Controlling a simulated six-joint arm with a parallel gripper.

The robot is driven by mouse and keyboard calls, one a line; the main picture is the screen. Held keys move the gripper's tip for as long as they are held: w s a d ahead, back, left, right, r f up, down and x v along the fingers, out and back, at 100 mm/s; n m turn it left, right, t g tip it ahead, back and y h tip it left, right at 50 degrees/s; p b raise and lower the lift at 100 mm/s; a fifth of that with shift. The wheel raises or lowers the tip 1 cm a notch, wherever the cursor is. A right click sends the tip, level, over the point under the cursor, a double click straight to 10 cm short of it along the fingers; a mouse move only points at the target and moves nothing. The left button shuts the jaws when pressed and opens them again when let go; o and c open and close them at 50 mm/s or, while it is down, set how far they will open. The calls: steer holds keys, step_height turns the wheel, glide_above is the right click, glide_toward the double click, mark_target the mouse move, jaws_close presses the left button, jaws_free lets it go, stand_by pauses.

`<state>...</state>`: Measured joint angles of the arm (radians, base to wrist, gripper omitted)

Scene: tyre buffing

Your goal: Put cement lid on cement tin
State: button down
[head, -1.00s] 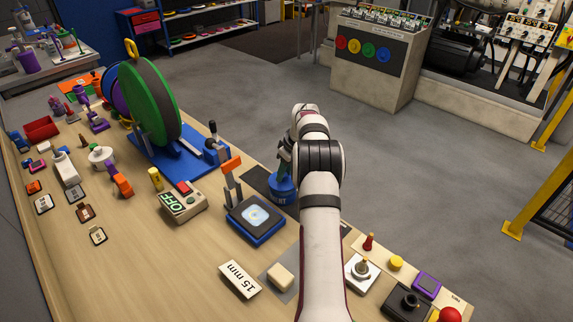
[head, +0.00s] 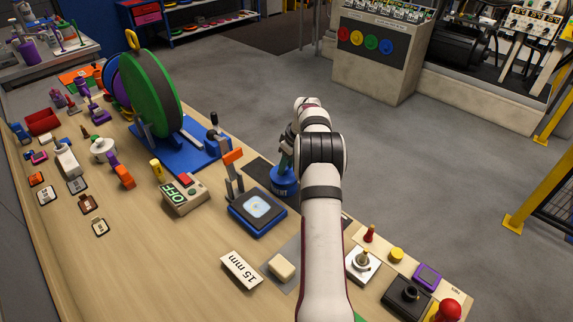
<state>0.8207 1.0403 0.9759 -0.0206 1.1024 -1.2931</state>
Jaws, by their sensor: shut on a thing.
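The blue cement tin (head: 285,187) stands upright on the bench, just left of my forearm, with white lettering on its side. My gripper (head: 286,158) is directly above the tin, pointing down, partly hidden behind my wrist. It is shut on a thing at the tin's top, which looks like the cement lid. The lid itself is too small and covered to make out clearly. I cannot tell whether it touches the tin's rim or sits flat on it.
A blue-framed pad (head: 257,211) and an upright orange-topped tool (head: 233,170) stand left of the tin. The green wheel (head: 152,95) on its blue stand is farther left. Open floor lies beyond the bench.

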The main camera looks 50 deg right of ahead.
steer(key=shift+f, duration=0.7)
steer(key=c, duration=0.5)
jaws_free()
steer(key=shift+c, duration=0.2)
steer(key=shift+c, duration=0.6)
steer(key=shift+v, duration=3.05)
